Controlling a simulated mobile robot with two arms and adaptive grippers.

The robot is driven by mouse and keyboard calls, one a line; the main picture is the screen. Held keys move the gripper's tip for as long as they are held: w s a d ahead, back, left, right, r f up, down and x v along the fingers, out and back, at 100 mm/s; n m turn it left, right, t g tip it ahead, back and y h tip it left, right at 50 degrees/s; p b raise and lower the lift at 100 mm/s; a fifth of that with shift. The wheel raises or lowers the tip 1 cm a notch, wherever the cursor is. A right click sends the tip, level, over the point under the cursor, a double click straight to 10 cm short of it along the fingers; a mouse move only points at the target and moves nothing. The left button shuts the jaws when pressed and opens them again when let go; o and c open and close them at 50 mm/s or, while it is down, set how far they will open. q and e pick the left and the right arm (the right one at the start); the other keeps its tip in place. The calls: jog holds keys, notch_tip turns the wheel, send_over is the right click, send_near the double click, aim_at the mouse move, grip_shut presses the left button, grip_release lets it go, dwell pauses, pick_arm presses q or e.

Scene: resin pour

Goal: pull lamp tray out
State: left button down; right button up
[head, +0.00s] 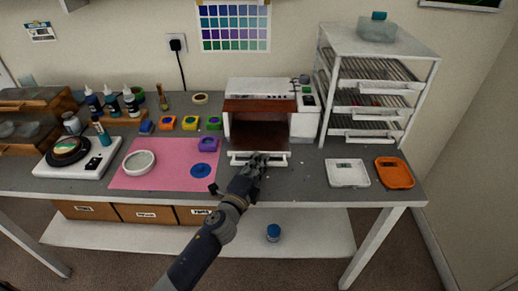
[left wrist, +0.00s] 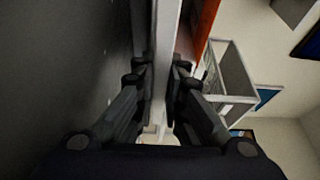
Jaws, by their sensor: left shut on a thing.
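The lamp (head: 262,98) is a white box with a dark reddish-brown opening, standing at the back middle of the table. The lamp tray's white front (head: 240,157) shows low at the opening. My left gripper (head: 258,160) is at that front, shut on it. In the left wrist view the white tray edge (left wrist: 164,60) runs between the two fingers. My gripper hides part of the tray front in the head view. My right gripper is not in view.
A pink mat (head: 150,176) with a white round dish (head: 139,163) lies to the left. A white drawer rack (head: 377,90) stands at the back right. Some grey tabletop in front is clear.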

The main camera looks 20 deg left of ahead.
pick_arm(q)
jog(key=shift+s+d, duration=0.2)
jog(key=shift+s, duration=0.5)
jog(key=shift+s+d+f, duration=0.1)
jog(key=shift+s+f, duration=0.1)
jog(key=shift+s, duration=0.1)
jog(key=shift+s+d+r, duration=0.1)
jog(key=shift+s, duration=0.35)
jog(key=shift+s+d+r, duration=0.1)
jog(key=shift+s, duration=0.3)
jog(key=c, duration=1.6)
grip_release()
jog(key=shift+w+f, duration=0.1)
jog(key=shift+w, duration=0.05)
jog(key=shift+c, duration=0.2)
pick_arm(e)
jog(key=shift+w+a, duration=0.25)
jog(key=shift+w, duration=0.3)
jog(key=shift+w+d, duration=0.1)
